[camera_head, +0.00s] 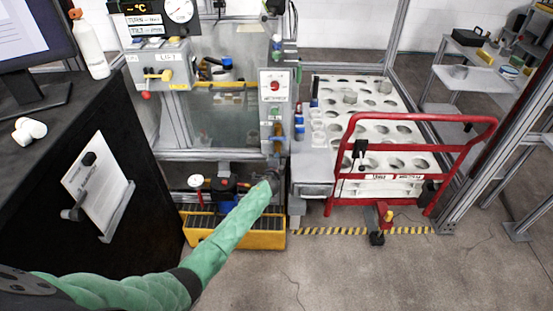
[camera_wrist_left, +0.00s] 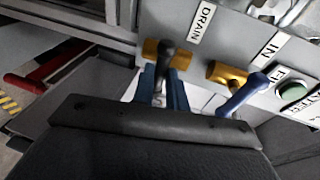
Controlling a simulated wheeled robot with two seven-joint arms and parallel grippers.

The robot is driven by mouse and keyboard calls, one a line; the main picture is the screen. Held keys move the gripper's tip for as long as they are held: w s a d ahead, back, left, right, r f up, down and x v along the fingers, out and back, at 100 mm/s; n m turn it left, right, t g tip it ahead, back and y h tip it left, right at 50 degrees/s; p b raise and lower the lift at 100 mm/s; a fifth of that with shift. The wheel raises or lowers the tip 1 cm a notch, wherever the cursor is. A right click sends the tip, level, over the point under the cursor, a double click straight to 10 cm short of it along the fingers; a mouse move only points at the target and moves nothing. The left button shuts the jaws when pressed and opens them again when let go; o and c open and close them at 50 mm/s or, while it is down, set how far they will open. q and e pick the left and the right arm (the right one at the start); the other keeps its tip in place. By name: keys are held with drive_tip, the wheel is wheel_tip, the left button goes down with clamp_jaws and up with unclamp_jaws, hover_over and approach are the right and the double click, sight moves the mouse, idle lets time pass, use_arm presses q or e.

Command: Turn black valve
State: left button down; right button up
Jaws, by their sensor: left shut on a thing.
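The black valve (camera_wrist_left: 166,58) shows in the left wrist view, a black lever on a brass body beside the DRAIN label (camera_wrist_left: 202,23). My left gripper (camera_wrist_left: 161,86) is shut on the black lever, with its blue fingers on either side of it. The lever's lower end is partly hidden between the fingers. In the head view my green-sleeved left arm reaches up to the frame, and my left gripper (camera_head: 277,160) is small and dark there. The black valve cannot be made out in that view. My right gripper is not in view.
A blue-handled valve (camera_wrist_left: 243,93) on a brass body sits just right of the black one. A green button (camera_wrist_left: 292,93) is farther right. The red-railed cart (camera_head: 420,118) stands to the right, and a yellow tray (camera_head: 262,240) lies on the floor below my arm.

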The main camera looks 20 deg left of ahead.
use_arm(q)
drive_tip(key=shift+s+f, duration=0.1)
drive_tip(key=shift+f, duration=0.05)
drive_tip(key=c, duration=1.4)
unclamp_jaws()
